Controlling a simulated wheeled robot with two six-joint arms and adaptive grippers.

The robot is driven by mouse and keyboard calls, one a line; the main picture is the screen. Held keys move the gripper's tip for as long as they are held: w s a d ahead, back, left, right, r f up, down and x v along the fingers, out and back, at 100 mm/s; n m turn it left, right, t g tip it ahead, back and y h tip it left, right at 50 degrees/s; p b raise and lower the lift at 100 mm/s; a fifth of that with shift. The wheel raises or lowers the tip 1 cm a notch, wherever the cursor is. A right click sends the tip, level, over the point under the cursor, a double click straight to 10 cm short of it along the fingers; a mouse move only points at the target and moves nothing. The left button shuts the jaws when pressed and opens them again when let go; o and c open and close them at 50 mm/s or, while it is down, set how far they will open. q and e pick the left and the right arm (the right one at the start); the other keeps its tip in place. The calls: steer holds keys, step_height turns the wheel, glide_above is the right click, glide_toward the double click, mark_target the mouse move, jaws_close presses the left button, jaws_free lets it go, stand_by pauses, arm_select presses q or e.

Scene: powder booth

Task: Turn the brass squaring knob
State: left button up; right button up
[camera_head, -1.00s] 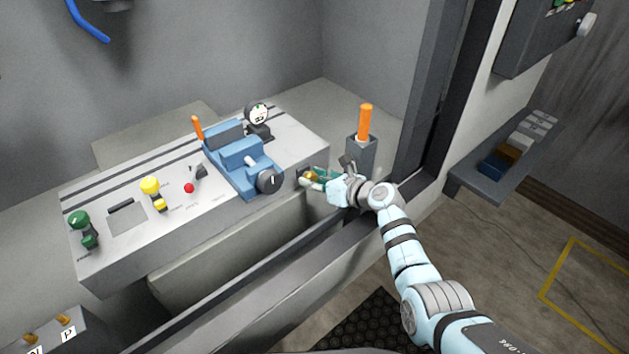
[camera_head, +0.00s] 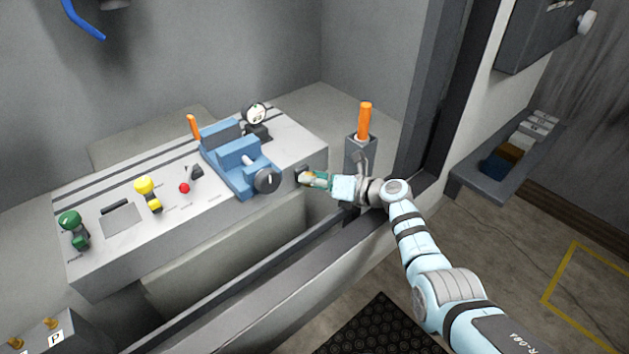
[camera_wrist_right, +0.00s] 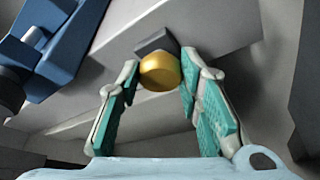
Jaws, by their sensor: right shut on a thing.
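The brass squaring knob (camera_wrist_right: 160,70) sits on a dark mount (camera_wrist_right: 157,44) at the right end of the grey bench's front face. In the right wrist view it lies between the fingertips of my right gripper (camera_wrist_right: 160,76). The green-padded fingers are shut on the knob, one on each side. In the head view my right gripper (camera_head: 312,179) reaches the bench from the right and mostly hides the knob. My left gripper is out of view.
A blue vise (camera_head: 237,160) with a black dial (camera_head: 267,180) stands left of my right gripper. A grey holder (camera_head: 360,155) with an orange handle (camera_head: 365,121) stands close behind my right wrist. A booth frame rail (camera_head: 300,275) runs below my arm.

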steer(key=o, duration=1.2)
steer(key=shift+c, duration=0.2)
steer(key=v, duration=1.2)
